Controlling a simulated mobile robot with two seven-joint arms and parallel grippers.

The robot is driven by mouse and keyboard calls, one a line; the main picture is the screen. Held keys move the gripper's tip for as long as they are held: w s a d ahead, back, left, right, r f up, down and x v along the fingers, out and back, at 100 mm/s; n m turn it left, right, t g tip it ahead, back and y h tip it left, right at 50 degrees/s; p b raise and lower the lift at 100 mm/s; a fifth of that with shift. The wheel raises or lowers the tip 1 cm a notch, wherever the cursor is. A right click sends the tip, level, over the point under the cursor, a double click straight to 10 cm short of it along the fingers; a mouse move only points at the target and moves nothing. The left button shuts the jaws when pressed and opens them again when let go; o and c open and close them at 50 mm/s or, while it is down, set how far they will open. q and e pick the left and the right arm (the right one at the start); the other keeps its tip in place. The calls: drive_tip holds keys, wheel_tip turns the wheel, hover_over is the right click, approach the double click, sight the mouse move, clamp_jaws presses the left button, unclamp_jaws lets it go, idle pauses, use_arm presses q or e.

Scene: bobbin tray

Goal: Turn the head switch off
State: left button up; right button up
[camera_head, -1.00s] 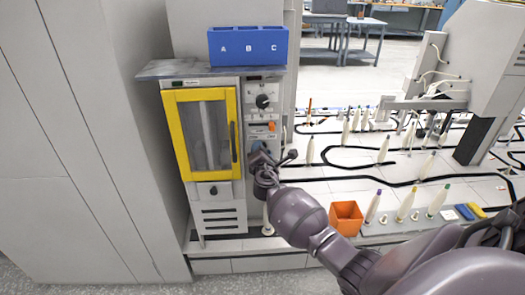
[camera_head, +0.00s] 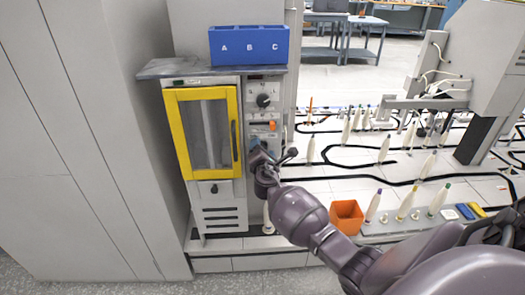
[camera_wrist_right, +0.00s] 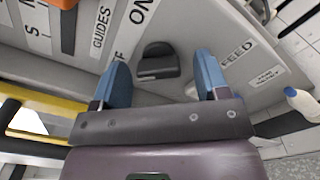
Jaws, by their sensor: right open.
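A dark grey switch knob (camera_wrist_right: 156,60) shows on the grey machine panel in the right wrist view, near the labels "ON", "GUIDES" and "FEED". Another label beside it is cut down to "F". No "HEAD" label is readable. My right gripper (camera_wrist_right: 163,78) is open and empty, with its blue fingertips on either side of the knob in that view; whether they touch it I cannot tell. In the head view my right gripper (camera_head: 257,148) is at the lower part of the control panel (camera_head: 262,88) and hides the knob. My left gripper is not in view.
A cabinet with a yellow-framed door (camera_head: 238,120) stands just left of the panel. An orange switch (camera_head: 272,126) and a black dial (camera_head: 263,100) are above my gripper. A blue A-B-C box (camera_head: 247,46) is on top. An orange bin (camera_head: 347,217) and several bobbins stand to the right.

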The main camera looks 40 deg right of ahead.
drive_tip(key=p+v, duration=0.1)
drive_tip(key=v, duration=1)
drive_tip(key=shift+p, duration=0.3)
drive_tip(key=shift+d, duration=0.1)
